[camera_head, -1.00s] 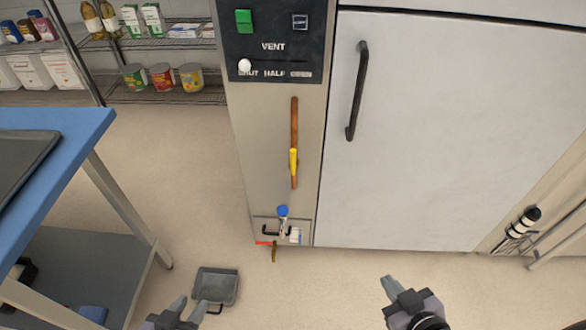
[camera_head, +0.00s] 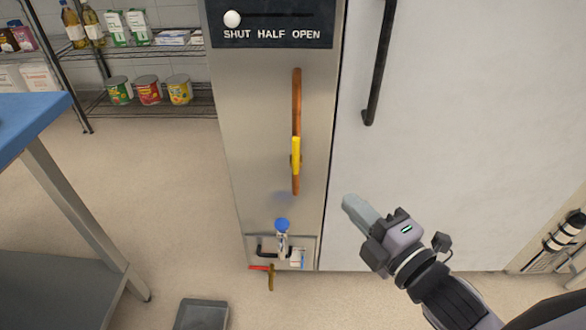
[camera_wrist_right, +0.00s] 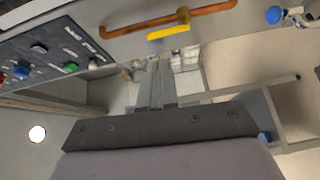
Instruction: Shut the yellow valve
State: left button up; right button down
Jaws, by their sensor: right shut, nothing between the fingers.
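The yellow valve (camera_head: 296,155) is a yellow lever on an upright copper pipe (camera_head: 296,100) on the steel front of the oven. The lever lies along the pipe, near its lower part. My right gripper (camera_head: 350,203) is to the right of and below the valve, apart from it, in front of the white door; its fingers are together and empty. In the right wrist view, the shut fingers (camera_wrist_right: 156,84) point ahead, and the yellow lever (camera_wrist_right: 168,31) shows above them along the pipe. My left gripper is out of view.
A blue-knobbed valve (camera_head: 282,225) and a red-handled tap (camera_head: 262,268) sit below the pipe. A vent slider (camera_head: 232,19) is above it. A long dark door handle (camera_head: 378,65) is to the right. A blue-topped table (camera_head: 30,120) stands left; a grey pan (camera_head: 202,314) is on the floor.

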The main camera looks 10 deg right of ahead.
aim_at(298, 150)
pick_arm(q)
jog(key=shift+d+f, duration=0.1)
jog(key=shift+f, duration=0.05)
pick_arm(e)
jog(key=shift+w+a+r+n, duration=0.15)
jog(key=shift+w+a+n, duration=0.05)
jog(key=shift+n, duration=0.2)
jog(key=shift+w, duration=0.1)
jog(key=b+x, duration=0.2)
jog(key=x, duration=1)
jog(key=shift+w+a, duration=0.15)
jog(key=shift+a, duration=0.05)
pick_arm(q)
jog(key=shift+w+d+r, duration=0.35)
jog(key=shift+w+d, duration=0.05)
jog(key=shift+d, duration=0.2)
pick_arm(e)
jog(key=shift+w+a, duration=0.2)
jog(key=shift+w, duration=0.45)
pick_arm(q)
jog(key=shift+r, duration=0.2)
pick_arm(e)
jog(key=shift+r, duration=0.15)
